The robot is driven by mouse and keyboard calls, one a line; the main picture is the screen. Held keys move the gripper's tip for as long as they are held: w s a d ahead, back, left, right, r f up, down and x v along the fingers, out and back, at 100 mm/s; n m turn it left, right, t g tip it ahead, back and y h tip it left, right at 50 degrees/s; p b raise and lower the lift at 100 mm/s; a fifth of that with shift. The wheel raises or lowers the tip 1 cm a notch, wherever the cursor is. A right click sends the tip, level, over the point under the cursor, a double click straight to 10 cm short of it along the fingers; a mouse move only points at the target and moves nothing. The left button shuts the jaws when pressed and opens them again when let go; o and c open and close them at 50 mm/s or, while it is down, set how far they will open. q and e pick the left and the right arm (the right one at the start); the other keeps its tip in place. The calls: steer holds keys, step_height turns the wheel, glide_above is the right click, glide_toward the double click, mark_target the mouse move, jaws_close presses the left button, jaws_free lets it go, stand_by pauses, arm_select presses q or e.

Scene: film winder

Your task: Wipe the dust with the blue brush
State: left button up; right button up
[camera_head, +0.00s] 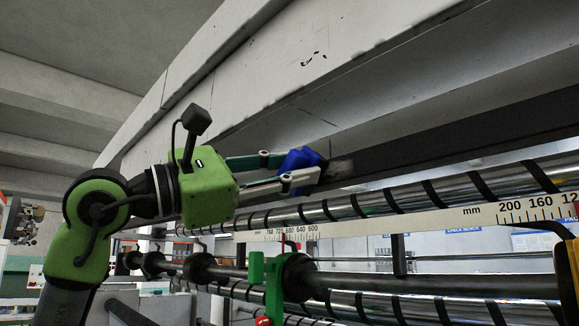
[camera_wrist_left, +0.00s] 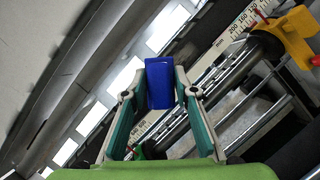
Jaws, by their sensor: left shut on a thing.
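The blue brush (camera_head: 300,160) is held in my left gripper (camera_head: 292,169), whose fingers are shut on its blue handle. Its greyish bristles (camera_head: 338,170) point right, in front of the dark band under the pale beam. I cannot tell whether they touch anything. In the left wrist view the blue handle (camera_wrist_left: 160,84) sits between the fingertips of the left gripper (camera_wrist_left: 160,96); the bristles are hidden there. I cannot make out dust for certain; small dark marks (camera_head: 312,59) show on the pale beam. My right gripper is not in view.
The long pale beam (camera_head: 380,50) slants over the workspace. Below it run a shiny roller with dark bands (camera_head: 350,206), a white millimetre scale (camera_head: 440,222) and a dark shaft (camera_head: 430,282) with a green bracket (camera_head: 273,285). A yellow part (camera_wrist_left: 292,32) shows in the wrist view.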

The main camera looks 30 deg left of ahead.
arm_select(q)
steer(key=shift+s+d, duration=0.25)
steer(key=shift+d, duration=0.5)
steer(key=shift+s+d, duration=0.3)
steer(key=shift+d, duration=0.45)
steer(key=shift+s+d, duration=0.25)
steer(key=shift+d, duration=0.5)
steer(key=shift+s+d, duration=0.15)
steer(key=shift+d, duration=0.5)
steer(key=shift+s+d, duration=0.15)
steer(key=shift+d, duration=0.5)
steer(key=shift+w+a+p, duration=0.1)
steer(key=shift+w+a, duration=0.3)
steer(key=shift+a, duration=0.8)
steer(key=shift+w+a+p, duration=0.15)
steer(key=shift+w+a, duration=0.3)
steer(key=shift+a, duration=0.75)
steer(key=shift+w+a+p, duration=0.1)
steer(key=shift+w+a, duration=0.3)
steer(key=shift+a, duration=0.8)
steer(key=shift+s, duration=0.15)
steer(key=shift+s+a, duration=0.3)
steer(key=shift+s, duration=0.6)
steer(key=shift+s+a, duration=0.3)
steer(key=shift+s, duration=0.6)
steer(key=shift+s+a, duration=0.3)
steer(key=shift+s, duration=0.6)
